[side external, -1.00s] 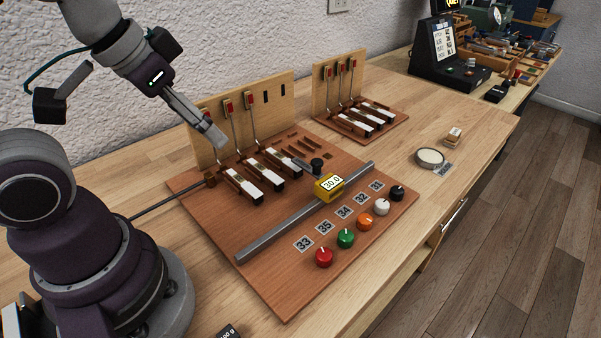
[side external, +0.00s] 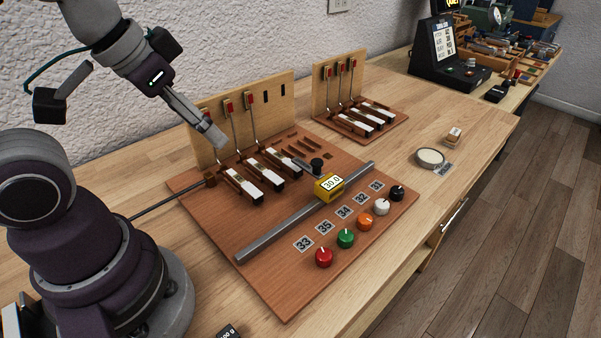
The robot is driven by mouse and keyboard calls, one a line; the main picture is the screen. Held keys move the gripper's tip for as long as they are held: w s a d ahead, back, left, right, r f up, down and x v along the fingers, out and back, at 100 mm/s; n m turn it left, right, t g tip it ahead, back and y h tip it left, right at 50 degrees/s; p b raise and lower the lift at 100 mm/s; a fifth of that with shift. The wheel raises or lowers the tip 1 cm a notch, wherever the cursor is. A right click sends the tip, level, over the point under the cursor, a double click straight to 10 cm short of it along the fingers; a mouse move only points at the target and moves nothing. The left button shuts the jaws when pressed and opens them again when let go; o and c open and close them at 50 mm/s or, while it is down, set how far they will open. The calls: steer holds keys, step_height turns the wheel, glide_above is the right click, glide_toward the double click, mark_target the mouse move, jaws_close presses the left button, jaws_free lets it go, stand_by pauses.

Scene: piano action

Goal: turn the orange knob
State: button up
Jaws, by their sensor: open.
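The orange knob (side external: 365,222) sits near the front edge of the brown board (side external: 262,284). It is in the middle of a row of knobs, between the green knob (side external: 345,238) and the white knob (side external: 381,207). A light pointer mark shows on its top. My gripper (side external: 216,140) is above the back left part of the board, in front of the upright wooden panel and well away from the orange knob. Its fingers point down to the right and hold nothing that I can see. The gap between the fingers is too small to make out here.
A grey rail (side external: 300,215) crosses the board behind the knobs, with a yellow block (side external: 328,187) reading 30.0 on it. Number tags lie along the row. A red knob (side external: 324,257) and black knob (side external: 396,193) end the row. Several white-topped levers (side external: 243,186) stand behind.

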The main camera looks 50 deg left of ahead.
steer(key=shift+o, duration=0.4)
steer(key=m+g+h, duration=0.2)
steer(key=m+h, duration=0.1)
steer(key=m, duration=0.5)
glide_toward(364, 218)
steer(key=x, duration=0.9)
steer(key=shift+d+f, duration=0.1)
steer(key=shift+f, duration=0.05)
jaws_close()
